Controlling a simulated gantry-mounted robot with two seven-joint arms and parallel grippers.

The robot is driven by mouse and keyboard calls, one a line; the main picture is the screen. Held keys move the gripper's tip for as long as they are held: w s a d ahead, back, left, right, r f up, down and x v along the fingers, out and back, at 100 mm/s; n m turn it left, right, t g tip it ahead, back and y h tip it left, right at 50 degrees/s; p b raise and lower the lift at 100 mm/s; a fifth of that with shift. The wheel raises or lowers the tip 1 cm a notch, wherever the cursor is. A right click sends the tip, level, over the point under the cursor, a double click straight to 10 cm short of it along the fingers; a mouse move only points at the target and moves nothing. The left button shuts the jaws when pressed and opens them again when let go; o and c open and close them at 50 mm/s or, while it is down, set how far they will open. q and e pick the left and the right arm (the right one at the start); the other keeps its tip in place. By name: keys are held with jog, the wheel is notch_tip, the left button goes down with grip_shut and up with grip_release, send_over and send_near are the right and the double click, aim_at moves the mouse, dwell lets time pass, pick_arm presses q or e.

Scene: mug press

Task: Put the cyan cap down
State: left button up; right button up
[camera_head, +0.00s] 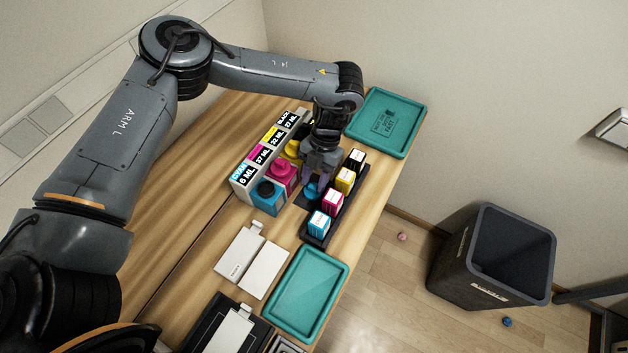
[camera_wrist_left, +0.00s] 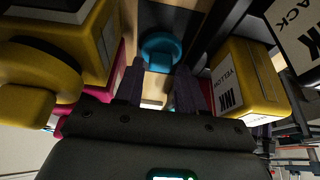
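The small round cyan cap (camera_head: 313,190) is at the tips of my left gripper (camera_head: 315,178), low over the black tray (camera_head: 301,203). In the left wrist view, the cap (camera_wrist_left: 161,50) sits between the two fingertips, which appear to touch its sides. I cannot tell whether the cap touches the tray. The cyan tank (camera_head: 267,206), left of the gripper, shows a dark top without a cyan cap. The magenta tank (camera_head: 285,172) and yellow tank (camera_head: 294,149) stand behind it. My right gripper is not in view.
Cyan (camera_head: 319,223), magenta (camera_head: 332,202), yellow (camera_head: 345,180) and black (camera_head: 356,160) ink bottles stand close right of the gripper. Teal trays lie behind (camera_head: 413,140) and in front (camera_head: 333,270). A dark bin (camera_head: 470,270) stands on the floor.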

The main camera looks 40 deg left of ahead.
pick_arm(q)
jog(key=v, duration=1.1)
jog(key=shift+d+r, duration=0.1)
